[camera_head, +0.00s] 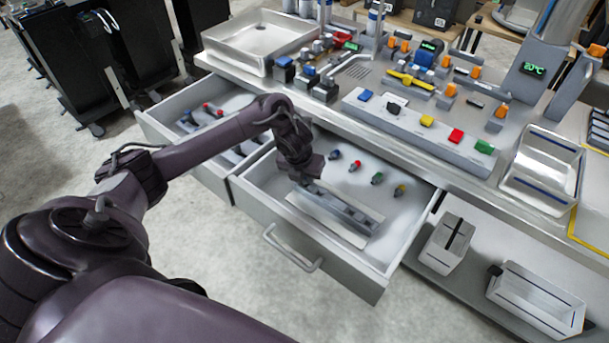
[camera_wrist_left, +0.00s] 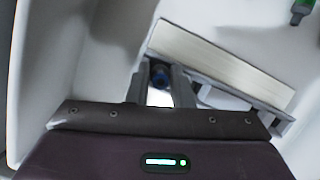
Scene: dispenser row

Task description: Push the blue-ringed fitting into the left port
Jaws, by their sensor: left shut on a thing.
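My left gripper (camera_head: 304,176) reaches down into the open right-hand drawer, at the left end of a long grey block (camera_head: 345,212). In the left wrist view its fingers (camera_wrist_left: 161,92) are shut on a dark fitting with a blue ring (camera_wrist_left: 159,76). The fitting's lower part is hidden, and in the head view the gripper covers it. The grey block lies on a pale plate (camera_head: 325,222); the port under the gripper is hidden, so I cannot tell whether the fitting is in it. My right gripper is in neither view.
The drawer walls are close to the gripper. A second open drawer (camera_head: 160,112) is at left; the crowded bench (camera_head: 330,110) is behind.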

